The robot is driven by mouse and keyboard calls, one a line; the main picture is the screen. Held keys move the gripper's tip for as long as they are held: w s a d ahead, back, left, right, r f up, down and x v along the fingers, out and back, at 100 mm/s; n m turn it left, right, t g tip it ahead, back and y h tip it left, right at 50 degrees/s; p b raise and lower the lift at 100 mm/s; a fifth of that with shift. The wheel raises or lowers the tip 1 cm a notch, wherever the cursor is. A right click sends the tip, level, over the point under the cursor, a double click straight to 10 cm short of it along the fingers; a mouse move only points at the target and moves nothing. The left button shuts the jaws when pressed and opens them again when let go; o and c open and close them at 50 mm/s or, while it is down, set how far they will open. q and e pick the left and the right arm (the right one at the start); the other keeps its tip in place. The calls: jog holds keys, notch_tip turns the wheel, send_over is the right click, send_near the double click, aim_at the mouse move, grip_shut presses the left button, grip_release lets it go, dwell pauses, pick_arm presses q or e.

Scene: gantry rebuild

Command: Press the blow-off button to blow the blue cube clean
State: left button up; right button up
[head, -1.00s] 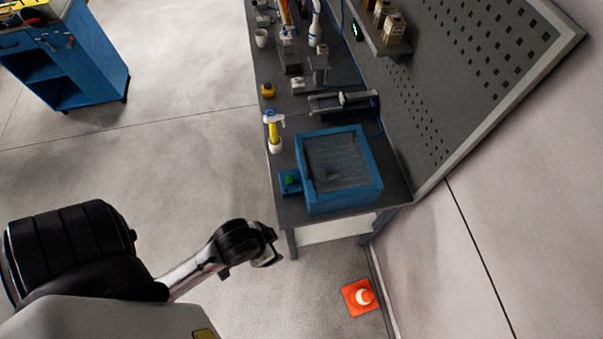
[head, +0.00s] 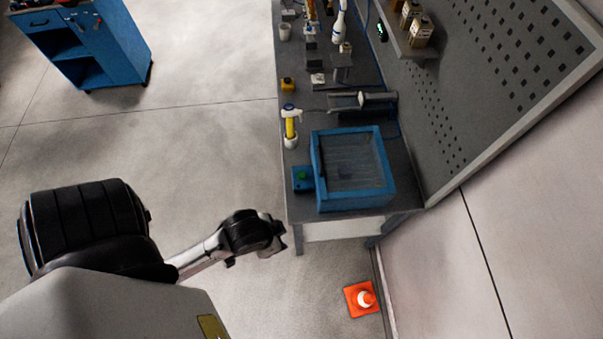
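A blue open-framed box (head: 354,202) with a grey, see-through-looking top sits at the near end of the grey bench. A small blue button box (head: 297,186) with a green button (head: 302,176) stands just left of it on the bench edge. I cannot make out a blue cube; the inside of the blue box is dim. My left gripper (head: 280,238), at the end of the black and silver arm, hangs over the floor, left of and below the bench's near corner, apart from the button. Its fingers are too small and dark to read. My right gripper is not in view.
A yellow and white bottle-like tool (head: 290,125), a yellow box (head: 288,84) and a grey vise-like fixture (head: 361,102) stand farther along the bench. A pegboard wall (head: 480,80) bounds the right. An orange cone (head: 363,298) stands on the floor.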

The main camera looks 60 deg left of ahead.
pick_arm(q)
jog(key=shift+d, duration=0.15)
jog(key=c, duration=0.8)
grip_shut()
jog(key=shift+a, duration=0.2)
jog(key=shift+d, duration=0.2)
